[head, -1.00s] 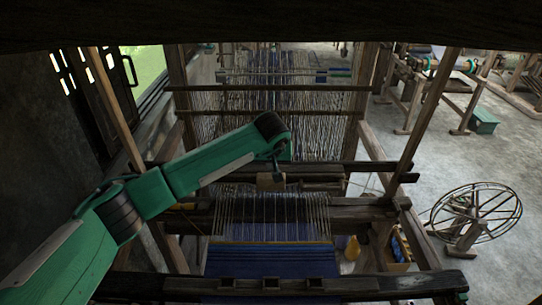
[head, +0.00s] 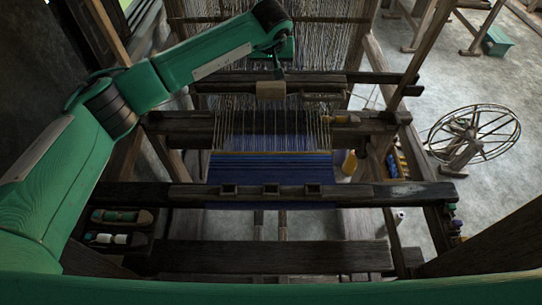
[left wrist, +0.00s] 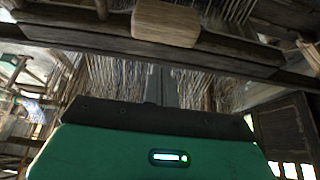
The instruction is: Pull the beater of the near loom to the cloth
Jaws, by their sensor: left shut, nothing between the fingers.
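The near loom's beater (head: 330,77) is a dark wooden crossbar with a pale wooden block (head: 270,91) at its middle. It stands behind the blue cloth (head: 270,168), with a stretch of warp threads (head: 240,125) between them. My left gripper (head: 279,73) is just behind the block, partly hidden by my wrist. In the left wrist view the shut, empty fingers (left wrist: 157,84) point toward the beam carrying the block (left wrist: 165,23). I cannot tell whether they touch it. My right gripper is out of view.
A dark front beam (head: 270,194) crosses before the cloth. Wooden posts flank the loom. A spoked wheel (head: 474,132) stands on open floor at the right.

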